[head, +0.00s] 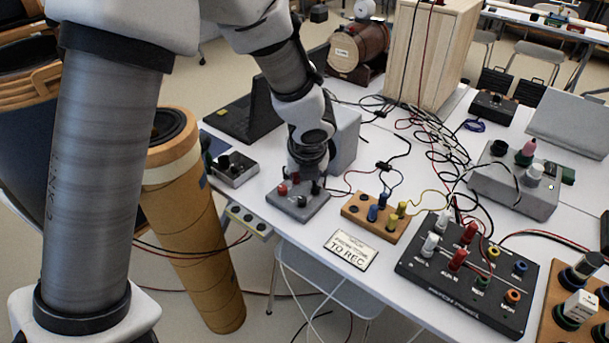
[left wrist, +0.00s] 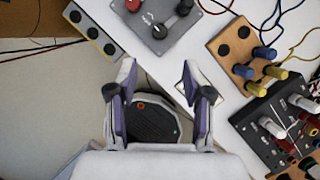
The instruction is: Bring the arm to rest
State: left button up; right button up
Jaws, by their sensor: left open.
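My left arm (head: 105,180) fills the left of the head view. It bends at the top and comes down with its wrist (head: 312,140) in front of the grey box on the white table. Its fingertips cannot be made out there. In the left wrist view my left gripper (left wrist: 160,90) is open, its two pale fingers with purple inner faces set apart. Nothing is held between them. A dark round part with an orange dot shows between the fingers; I cannot tell what it is. My right gripper is in neither view.
The white table (head: 320,285) holds a grey knob box (head: 298,203), a wooden socket board (head: 375,222), a sign (head: 350,250) and a black panel (head: 465,285). Loose wires cross it. A brown cylinder (head: 195,240) stands left of the table.

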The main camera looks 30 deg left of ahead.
pick_arm(q)
jog(key=s+d+f+n+g+h+p, duration=0.1)
jog(key=s+f+g, duration=0.2)
jog(key=s+f, duration=0.55)
jog(key=s+d+f+n+g+p, duration=0.1)
jog(key=s+f+g+p, duration=0.15)
jog(key=s+f, duration=0.6)
jog(key=s+d+f+n+g+h, duration=0.1)
jog(key=s+d+f+n+h, duration=0.2)
jog(key=s+n, duration=0.4)
jog(key=s+d+f+n, duration=0.2)
jog(key=s+f+n, duration=0.4)
jog(key=n, duration=0.4)
jog(key=w+n+t, duration=0.1)
jog(key=n, duration=0.2)
jog(key=w+a+n+t, duration=0.1)
jog(key=w+n, duration=0.1)
jog(key=n, duration=0.1)
jog(key=w+n+t+y, duration=0.1)
jog(key=w+n, duration=0.1)
jog(key=n, duration=0.1)
jog(key=shift+w+a+p, duration=0.15)
jog(key=shift+a+p, duration=0.15)
jog(key=shift+p, duration=0.1)
